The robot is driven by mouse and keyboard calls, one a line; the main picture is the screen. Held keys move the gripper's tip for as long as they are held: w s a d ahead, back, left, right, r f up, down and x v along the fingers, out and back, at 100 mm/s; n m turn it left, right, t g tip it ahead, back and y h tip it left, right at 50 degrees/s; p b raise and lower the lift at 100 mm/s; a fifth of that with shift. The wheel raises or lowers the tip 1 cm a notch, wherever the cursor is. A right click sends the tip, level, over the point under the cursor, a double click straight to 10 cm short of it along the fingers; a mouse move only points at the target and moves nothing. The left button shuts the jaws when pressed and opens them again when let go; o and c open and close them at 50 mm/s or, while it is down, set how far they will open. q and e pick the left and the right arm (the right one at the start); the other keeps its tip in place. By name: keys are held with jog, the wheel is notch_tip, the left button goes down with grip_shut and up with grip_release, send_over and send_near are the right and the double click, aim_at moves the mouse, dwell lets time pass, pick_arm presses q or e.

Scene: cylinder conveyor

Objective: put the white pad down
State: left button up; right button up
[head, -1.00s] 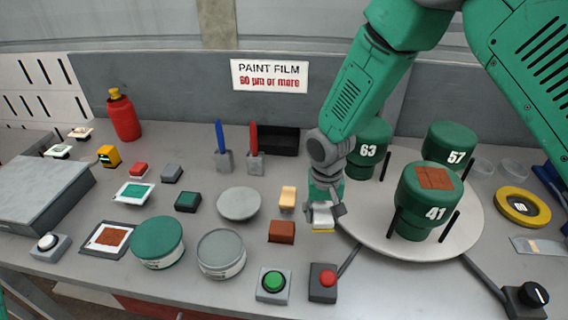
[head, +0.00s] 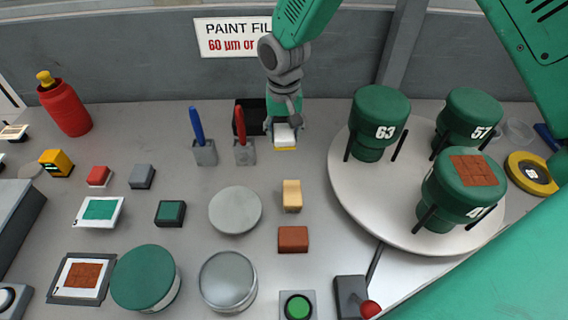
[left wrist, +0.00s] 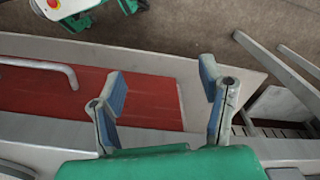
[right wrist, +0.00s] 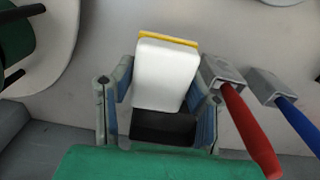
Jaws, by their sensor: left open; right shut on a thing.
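The white pad (right wrist: 163,75) has a yellow layer along its far edge. In the right wrist view it sits between the two fingers of my right gripper (right wrist: 160,105), which is shut on it. In the head view the white pad (head: 284,135) hangs from my right gripper (head: 285,122) near the back of the table, to the right of the red-handled tool and in front of a black tray (head: 249,113). I cannot tell whether the pad touches anything below. My left gripper (left wrist: 162,100) is open and empty, away from the tabletop objects.
The red-handled tool (head: 240,127) and blue-handled tool (head: 197,124) stand in grey holders close by. A white turntable (head: 345,185) with green cylinders is at right. A tan block (head: 292,195) and brown block (head: 293,239) lie in front. Grey table between these is bare.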

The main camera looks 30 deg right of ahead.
jog(key=shift+f, duration=0.1)
send_over(288, 166)
jog(key=d, duration=0.2)
jog(key=f, duration=0.6)
jog(key=shift+w+a+f+p, duration=0.1)
jog(key=shift+w+f+p, duration=0.1)
jog(key=shift+p, duration=0.1)
jog(key=f, duration=0.1)
jog(key=a+f, duration=0.1)
jog(key=shift+a+f+p, duration=0.25)
jog(key=shift+f+p, duration=0.1)
jog(key=shift+a+f, duration=0.15)
jog(key=shift+a, duration=0.35)
jog(key=shift+d+f, duration=0.5)
jog(key=shift+d, duration=0.3)
jog(key=shift+s+d+f, duration=0.1)
jog(key=shift+d, duration=0.05)
jog(key=shift+s+f+b, duration=0.1)
jog(key=shift+b, duration=0.25)
jog(key=shift+s+a, duration=0.15)
jog(key=shift+a, duration=0.25)
jog(key=o, duration=1.1)
jog(key=shift+a+f, duration=0.1)
jog(key=shift+a, duration=0.1)
jog(key=shift+w+f, duration=0.15)
jog(key=shift+w, duration=0.05)
pick_arm(q)
jog(key=shift+d+r, duration=0.3)
jog(key=shift+d, duration=0.1)
